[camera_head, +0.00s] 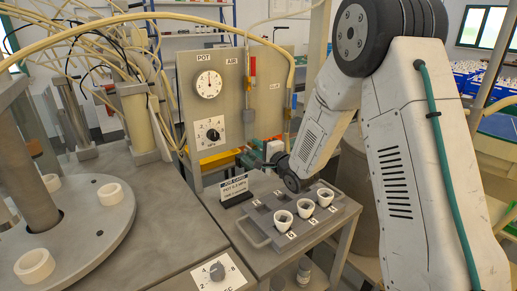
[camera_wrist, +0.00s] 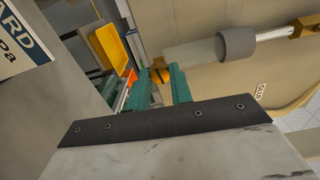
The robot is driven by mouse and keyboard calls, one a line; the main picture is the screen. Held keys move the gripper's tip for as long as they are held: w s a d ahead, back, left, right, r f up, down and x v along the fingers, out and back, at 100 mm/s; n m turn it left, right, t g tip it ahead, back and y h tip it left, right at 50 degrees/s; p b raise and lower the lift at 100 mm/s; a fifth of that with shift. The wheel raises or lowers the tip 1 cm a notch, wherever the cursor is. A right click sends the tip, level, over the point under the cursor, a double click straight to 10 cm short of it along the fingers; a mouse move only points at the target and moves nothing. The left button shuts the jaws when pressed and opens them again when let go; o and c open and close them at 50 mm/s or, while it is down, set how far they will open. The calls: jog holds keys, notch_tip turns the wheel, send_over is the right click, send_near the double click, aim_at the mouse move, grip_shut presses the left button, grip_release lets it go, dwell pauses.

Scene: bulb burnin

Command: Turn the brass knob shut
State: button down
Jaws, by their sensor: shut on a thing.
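The brass knob (camera_wrist: 159,72) shows in the wrist view on the beige panel, between the tips of my green fingers. My gripper (camera_wrist: 160,78) is shut on it; the fingers hide part of the knob. In the head view my gripper (camera_head: 252,155) is at the lower right of the upright panel (camera_head: 188,95), under the AIR column. The knob itself is hard to make out there behind the green fingers. How far the knob is turned cannot be told.
The panel carries a POT gauge (camera_head: 209,84) and a black dial (camera_head: 210,131). A clear tube with a grey cap (camera_wrist: 237,44) and a yellow bin (camera_wrist: 108,46) are near the fingers.

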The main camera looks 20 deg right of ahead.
jog(key=shift+m, duration=0.9)
jog(key=shift+d, duration=0.1)
jog(key=c, duration=1.3)
grip_release()
jog(key=shift+o, duration=0.2)
jog(key=v, duration=0.8)
jog(key=shift+w+r, duration=0.1)
